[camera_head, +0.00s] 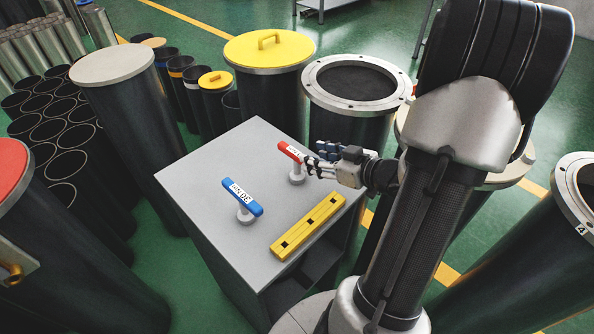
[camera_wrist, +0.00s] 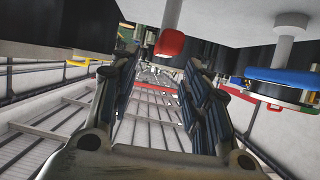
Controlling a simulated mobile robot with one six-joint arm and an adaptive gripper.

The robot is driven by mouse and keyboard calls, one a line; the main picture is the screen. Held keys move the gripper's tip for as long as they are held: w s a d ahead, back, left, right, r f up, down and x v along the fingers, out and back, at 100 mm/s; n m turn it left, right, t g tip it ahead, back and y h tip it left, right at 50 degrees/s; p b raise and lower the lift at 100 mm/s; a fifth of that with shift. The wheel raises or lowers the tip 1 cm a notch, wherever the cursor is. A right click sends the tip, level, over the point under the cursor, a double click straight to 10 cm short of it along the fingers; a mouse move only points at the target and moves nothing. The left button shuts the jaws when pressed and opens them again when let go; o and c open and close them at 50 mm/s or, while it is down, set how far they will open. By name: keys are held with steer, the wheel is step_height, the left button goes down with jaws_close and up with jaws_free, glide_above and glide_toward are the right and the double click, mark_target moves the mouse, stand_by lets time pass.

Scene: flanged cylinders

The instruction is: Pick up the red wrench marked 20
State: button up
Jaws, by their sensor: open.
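The red wrench (camera_head: 285,147) lies level on top of a pale post near the far right edge of the grey cabinet. Its white label is too small to read. My gripper (camera_head: 318,160) is at its right end, with open jaws and nothing held. In the wrist view, which looks upside down, the red wrench (camera_wrist: 171,43) shows its end ahead of the gap between the fingers of my gripper (camera_wrist: 160,70). It sits slightly above that gap in the picture. I cannot tell whether a finger touches it.
A blue wrench (camera_head: 251,205) on its own post stands left of the red one. A yellow bar with square holes (camera_head: 316,220) lies on the grey cabinet (camera_head: 200,172) nearer the front. Tall black cylinders, one with a yellow lid (camera_head: 290,47), crowd around the cabinet.

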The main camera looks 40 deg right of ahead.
mark_target(298, 154)
steer(key=x, duration=0.2)
steer(key=shift+w+f, duration=0.15)
steer(key=shift+w, duration=0.25)
steer(key=b+x, duration=0.1)
steer(key=x, duration=0.1)
steer(key=b+x, duration=0.1)
steer(key=x, duration=0.1)
steer(key=shift+a+f, duration=0.25)
steer(key=shift+f, duration=0.05)
steer(key=shift+w, duration=0.45)
steer(key=shift+c, duration=0.5)
jaws_close()
